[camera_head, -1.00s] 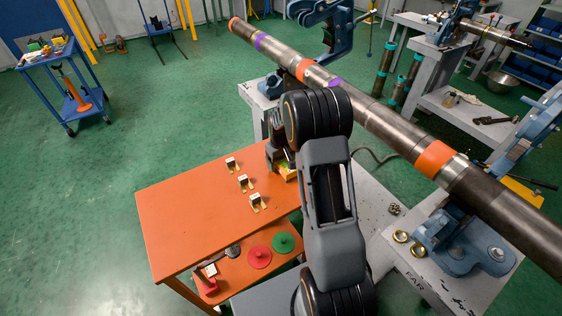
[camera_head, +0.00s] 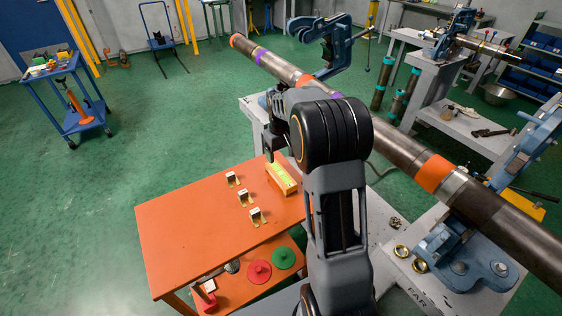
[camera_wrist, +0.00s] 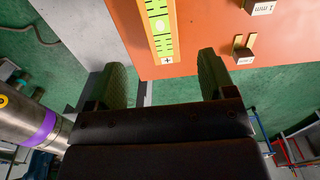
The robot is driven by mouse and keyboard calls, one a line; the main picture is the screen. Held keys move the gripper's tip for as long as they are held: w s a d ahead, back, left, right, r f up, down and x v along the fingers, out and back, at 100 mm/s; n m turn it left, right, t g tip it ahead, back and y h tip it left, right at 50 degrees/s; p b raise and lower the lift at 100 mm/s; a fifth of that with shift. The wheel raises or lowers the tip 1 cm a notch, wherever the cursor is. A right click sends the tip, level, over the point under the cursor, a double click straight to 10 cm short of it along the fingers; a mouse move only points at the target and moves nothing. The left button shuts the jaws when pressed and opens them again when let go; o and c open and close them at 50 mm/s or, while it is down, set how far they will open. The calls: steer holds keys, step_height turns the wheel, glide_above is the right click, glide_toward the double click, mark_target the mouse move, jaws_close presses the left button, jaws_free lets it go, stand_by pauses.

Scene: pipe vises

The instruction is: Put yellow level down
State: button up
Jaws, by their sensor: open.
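The yellow level (camera_head: 281,178) lies flat on the orange table (camera_head: 180,225), near its right edge. It also shows in the wrist view (camera_wrist: 160,28), beyond my fingertips, with its green scale facing up. My gripper (camera_head: 272,148) is above and behind the level in the head view, apart from it. In the wrist view my gripper (camera_wrist: 160,80) has its two fingers wide apart with nothing between them.
Several small white-topped blocks (camera_head: 244,196) stand left of the level. A lower shelf holds a red disc (camera_head: 258,271) and a green disc (camera_head: 283,258). A long steel pipe (camera_head: 390,142) in blue vises (camera_head: 462,255) runs along the right.

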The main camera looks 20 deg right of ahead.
steer(key=s+a+r+t, duration=0.2)
steer(key=s+a+r, duration=0.5)
steer(key=s, duration=0.3)
steer(key=s+a+m+t, duration=0.1)
steer(key=s+a, duration=0.2)
steer(key=s, duration=0.9)
steer(key=shift+a+f, duration=0.3)
steer(key=shift+a, duration=0.1)
